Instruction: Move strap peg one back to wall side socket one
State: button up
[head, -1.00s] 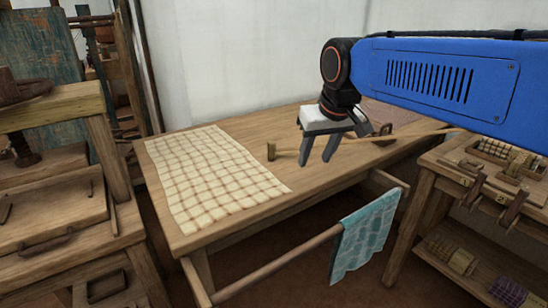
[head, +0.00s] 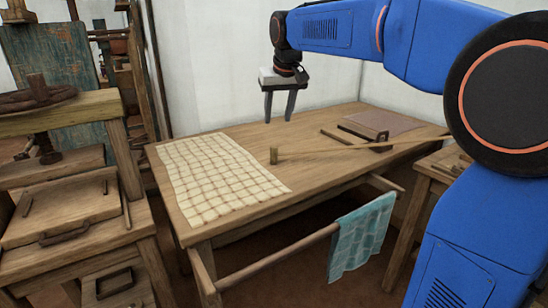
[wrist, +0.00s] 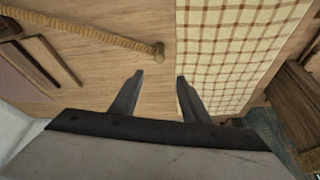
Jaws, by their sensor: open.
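A small wooden peg (head: 273,155) stands on the table top just right of the checked cloth. A pale strap or cord (head: 340,149) runs from it to the right. In the wrist view the peg end (wrist: 158,50) and the rope-like strap (wrist: 90,30) lie beyond my fingertips, roughly in line with the gap between them. My gripper (head: 278,118) is open and empty, pointing down above the table, behind the peg in the head view. It also shows in the wrist view (wrist: 160,76). I cannot make out which spot is wall side socket one.
A cream checked cloth (head: 218,172) covers the table's left part. A dark-handled item (head: 380,147) and a brownish mat (head: 386,120) lie at the back right. A teal cloth (head: 362,236) hangs on the front rail (head: 280,262). A wooden bench (head: 70,205) stands left.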

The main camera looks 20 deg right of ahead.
send_near(274, 147)
jog(key=x, duration=0.5)
jog(key=shift+w+a, duration=0.15)
jog(key=shift+w, duration=0.05)
jog(key=shift+s+x, duration=0.15)
jog(key=shift+x, duration=1.15)
jog(key=shift+s+x, duration=0.15)
jog(key=shift+x, duration=1.15)
jog(key=shift+f, duration=0.1)
grip_shut()
